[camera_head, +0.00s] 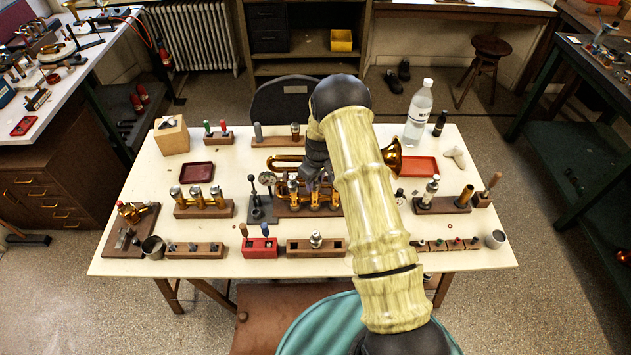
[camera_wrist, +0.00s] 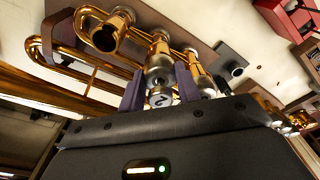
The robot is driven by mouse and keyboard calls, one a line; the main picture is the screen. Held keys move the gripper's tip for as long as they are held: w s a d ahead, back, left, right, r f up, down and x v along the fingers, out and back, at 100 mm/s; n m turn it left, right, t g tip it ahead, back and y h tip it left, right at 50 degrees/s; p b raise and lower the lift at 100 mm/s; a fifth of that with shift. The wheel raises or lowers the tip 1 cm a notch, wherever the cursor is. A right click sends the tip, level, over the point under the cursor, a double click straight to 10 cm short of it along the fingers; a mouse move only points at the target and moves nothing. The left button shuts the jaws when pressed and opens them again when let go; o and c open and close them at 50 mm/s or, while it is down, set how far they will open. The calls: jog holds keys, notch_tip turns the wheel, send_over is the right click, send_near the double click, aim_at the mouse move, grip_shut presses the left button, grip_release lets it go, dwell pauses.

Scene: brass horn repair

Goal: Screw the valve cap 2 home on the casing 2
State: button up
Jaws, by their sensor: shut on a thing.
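The brass horn (camera_head: 287,162) lies in a wooden holder in the middle of the bench, with its valve casings upright. In the wrist view, a silver valve cap marked 2 (camera_wrist: 160,98) sits between the two dark purple fingers of my gripper (camera_wrist: 161,92). My gripper is shut on it. The cap is in line with the middle brass casing 2 (camera_wrist: 159,62) and appears to be at its top; I cannot tell how far it is threaded. The left casing (camera_wrist: 105,39) shows an open mouth. The right casing (camera_wrist: 203,82) has a silver top. My arm partly hides the horn in the head view.
A dark stand (camera_head: 262,208) is close left of the holder. A wooden block with a silver part (camera_head: 316,240) and a red block (camera_head: 259,247) stand in front. A red tray (camera_head: 415,167) and a bottle (camera_head: 418,115) are at the right.

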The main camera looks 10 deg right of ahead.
aim_at(318, 186)
jog(key=shift+a, duration=0.1)
dwell(0.3)
jog(key=o, duration=1)
jog(key=shift+f, duration=0.1)
jog(key=r+b, duration=0.1)
jog(key=r, duration=0.4)
jog(key=s+r+b, duration=0.1)
jog(key=r+b, duration=0.1)
jog(key=r, duration=0.4)
jog(key=d+r+b, duration=0.1)
jog(key=r, duration=0.5)
jog(key=shift+s+r+b, duration=0.15)
jog(key=shift+s+b, duration=0.05)
jog(key=shift+b, duration=0.1)
jog(key=shift+s, duration=0.1)
